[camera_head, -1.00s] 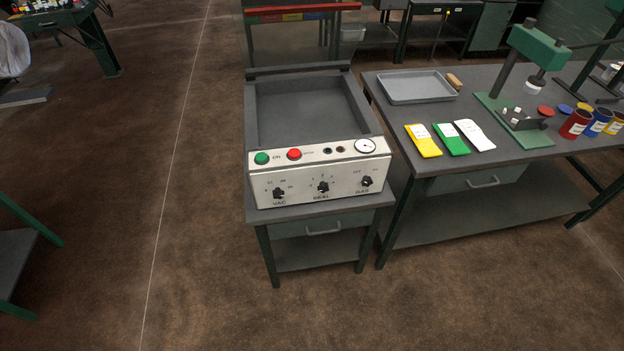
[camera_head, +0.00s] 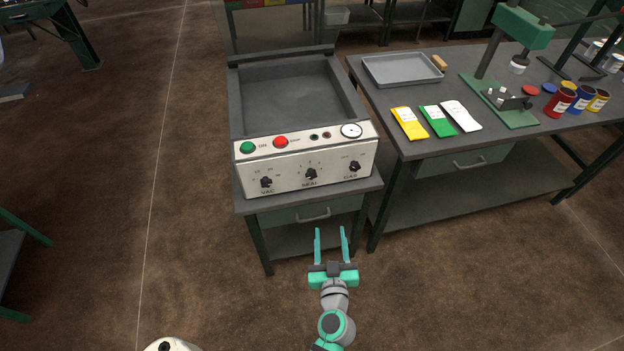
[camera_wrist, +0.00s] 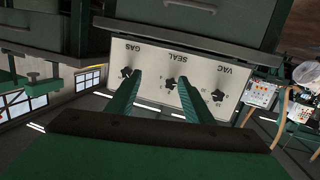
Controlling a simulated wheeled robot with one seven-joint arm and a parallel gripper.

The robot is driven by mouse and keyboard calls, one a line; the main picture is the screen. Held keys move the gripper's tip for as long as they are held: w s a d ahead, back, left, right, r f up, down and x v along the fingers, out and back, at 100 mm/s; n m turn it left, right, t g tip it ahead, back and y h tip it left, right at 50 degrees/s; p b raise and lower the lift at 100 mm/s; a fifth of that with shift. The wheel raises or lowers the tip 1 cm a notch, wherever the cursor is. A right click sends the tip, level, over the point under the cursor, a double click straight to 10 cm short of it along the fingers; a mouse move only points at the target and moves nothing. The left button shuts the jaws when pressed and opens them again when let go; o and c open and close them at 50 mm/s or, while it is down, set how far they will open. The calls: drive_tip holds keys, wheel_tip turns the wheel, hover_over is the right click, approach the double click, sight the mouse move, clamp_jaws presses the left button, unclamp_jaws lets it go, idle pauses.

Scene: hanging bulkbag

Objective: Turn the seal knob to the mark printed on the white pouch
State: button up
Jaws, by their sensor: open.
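The seal knob (camera_head: 311,174) is a small black knob in the middle of the machine's white front panel (camera_head: 215,176), between the VAC knob (camera_head: 266,182) and the GAS knob (camera_head: 355,166). My gripper (camera_head: 331,230) is open and empty, in front of the machine and apart from it. In the wrist view the seal knob (camera_wrist: 170,84) shows upside down, between the two open fingers (camera_wrist: 160,92) and beyond their tips. The white pouch (camera_head: 461,116) lies on the right-hand bench, right of a green and a yellow pouch. Its print is too small to read.
A green button (camera_head: 247,147), a red button (camera_head: 280,142) and a gauge (camera_head: 351,131) sit on the panel's upper part. A grey tray (camera_head: 402,69), a green press (camera_head: 522,25) and several paint cans (camera_head: 560,102) stand on the right bench. Floor to the left is clear.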

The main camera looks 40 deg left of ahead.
sight(312, 176)
drive_tip(key=w+a+r+n+y, duration=0.1)
drive_tip(key=w+a, duration=0.2)
drive_tip(key=a, duration=0.1)
drive_tip(key=w+a+r+n+y, duration=0.1)
drive_tip(key=w+a+r, duration=0.1)
drive_tip(key=w+a, duration=0.2)
drive_tip(key=w+a+r+n+g+y, duration=0.1)
drive_tip(key=w+a+r, duration=0.1)
drive_tip(key=w+a, duration=0.2)
drive_tip(key=shift+a+n+y, duration=0.3)
drive_tip(key=shift+a, duration=0.9)
drive_tip(key=c, duration=1)
